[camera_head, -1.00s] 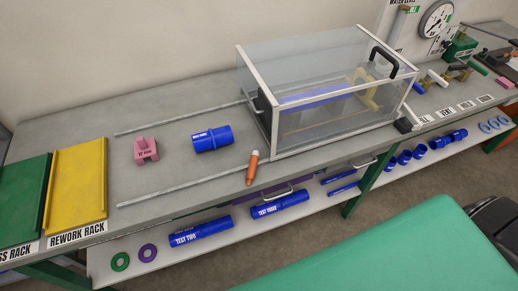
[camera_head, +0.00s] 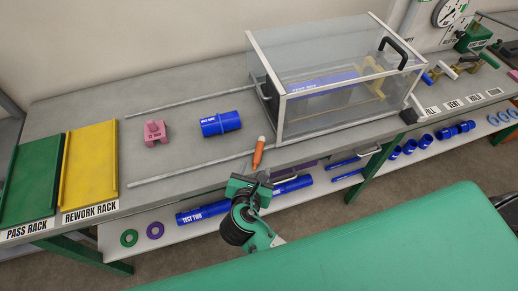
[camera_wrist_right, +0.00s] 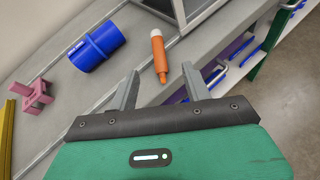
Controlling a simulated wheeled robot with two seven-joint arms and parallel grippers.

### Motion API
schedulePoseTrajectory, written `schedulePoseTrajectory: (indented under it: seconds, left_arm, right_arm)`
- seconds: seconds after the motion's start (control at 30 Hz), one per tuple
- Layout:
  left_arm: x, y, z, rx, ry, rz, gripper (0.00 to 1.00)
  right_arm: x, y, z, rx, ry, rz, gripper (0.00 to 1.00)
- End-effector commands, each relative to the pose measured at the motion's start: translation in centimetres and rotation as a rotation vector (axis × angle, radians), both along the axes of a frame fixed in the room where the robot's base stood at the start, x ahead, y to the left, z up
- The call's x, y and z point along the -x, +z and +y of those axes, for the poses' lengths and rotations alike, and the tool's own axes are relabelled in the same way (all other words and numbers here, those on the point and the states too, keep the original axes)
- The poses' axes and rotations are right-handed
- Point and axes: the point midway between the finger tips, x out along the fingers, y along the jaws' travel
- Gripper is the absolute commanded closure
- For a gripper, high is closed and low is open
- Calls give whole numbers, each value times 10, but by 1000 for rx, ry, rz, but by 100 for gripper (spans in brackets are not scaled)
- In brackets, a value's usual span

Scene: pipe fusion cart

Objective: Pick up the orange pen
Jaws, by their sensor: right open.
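The orange pen (camera_head: 259,152) has a pale cap end and lies at the front edge of the grey bench, beside the clear box. It also shows in the right wrist view (camera_wrist_right: 159,58), just beyond and between the two fingers. My right gripper (camera_head: 257,181) is at the front of the bench, close to the pen's near end. My left gripper is not in view.
A clear framed box (camera_head: 335,85) stands right of the pen. A blue coupling (camera_head: 221,123) and a pink block (camera_head: 154,133) lie to its left, between metal rails. Yellow (camera_head: 91,165) and green (camera_head: 30,180) racks are at the far left. A lower shelf holds blue pipes (camera_head: 203,212).

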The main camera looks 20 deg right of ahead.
Motion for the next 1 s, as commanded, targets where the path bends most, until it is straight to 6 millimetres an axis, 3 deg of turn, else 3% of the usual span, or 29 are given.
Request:
schedulePoseTrajectory:
  seconds: [0.13, 0.5, 0.77, 1.0]
  left_arm:
    - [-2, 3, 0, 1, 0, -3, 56]
    - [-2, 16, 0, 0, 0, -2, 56]
    - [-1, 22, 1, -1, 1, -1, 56]
    - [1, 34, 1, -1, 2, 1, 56]
  right_arm:
    - [-10, 5, -1, 52, 21, -5, 51]
    - [-65, -21, -28, 51, 21, -3, 51]
    - [-81, -27, -36, 49, 20, -2, 51]
    - [-109, -38, -49, 49, 19, -3, 51]
